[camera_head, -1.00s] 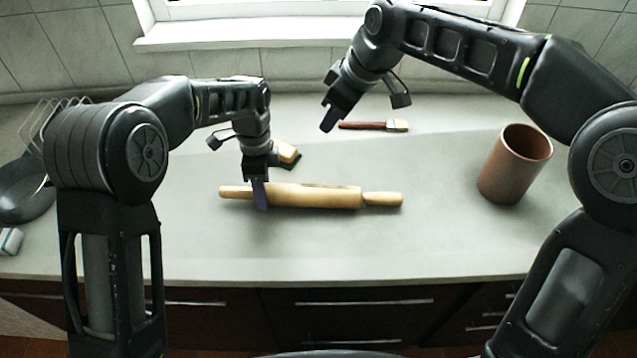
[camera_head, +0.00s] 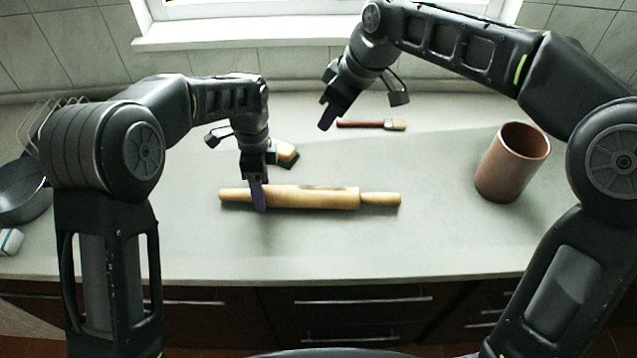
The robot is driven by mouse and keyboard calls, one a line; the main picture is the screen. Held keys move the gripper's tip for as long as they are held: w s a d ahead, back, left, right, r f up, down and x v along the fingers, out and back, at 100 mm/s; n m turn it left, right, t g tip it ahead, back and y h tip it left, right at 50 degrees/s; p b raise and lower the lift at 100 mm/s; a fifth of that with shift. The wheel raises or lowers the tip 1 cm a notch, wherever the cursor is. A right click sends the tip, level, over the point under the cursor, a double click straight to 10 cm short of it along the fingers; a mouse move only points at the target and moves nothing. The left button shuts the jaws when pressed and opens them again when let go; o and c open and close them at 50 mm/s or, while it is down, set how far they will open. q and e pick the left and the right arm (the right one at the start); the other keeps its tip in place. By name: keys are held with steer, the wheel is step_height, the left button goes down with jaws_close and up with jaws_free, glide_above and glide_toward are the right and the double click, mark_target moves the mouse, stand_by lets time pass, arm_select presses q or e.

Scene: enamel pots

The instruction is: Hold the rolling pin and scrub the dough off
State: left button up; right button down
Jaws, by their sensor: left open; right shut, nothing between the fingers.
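A wooden rolling pin (camera_head: 315,198) lies level on the grey counter (camera_head: 390,248), its handles pointing left and right. A slightly darker patch shows on top of its roller. My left gripper (camera_head: 259,200) is at the left part of the roller, fingers pointing down. It is open, with one finger showing in front of the pin; the far finger is hidden. A scrubber (camera_head: 286,154) with a tan top and dark green underside lies just behind the pin, partly hidden by my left gripper. My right gripper (camera_head: 326,122) is shut and empty, above the counter behind the pin.
A brush with a red-brown handle (camera_head: 365,124) lies at the back, close to my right gripper. A brown clay pot (camera_head: 513,163) stands at the right. A dark pan (camera_head: 22,190) and a small white-and-teal item (camera_head: 10,241) are at the far left. The counter's front is clear.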

arm_select(q)
step_height(320, 180, up, 6)
steer(key=p, duration=0.4)
steer(key=shift+r, duration=0.25)
steer(key=o, duration=0.6)
steer(key=shift+c, duration=0.2)
step_height(320, 180, up, 7)
steer(key=w, duration=0.1)
steer(key=shift+r, duration=0.2)
stand_by(0.4)
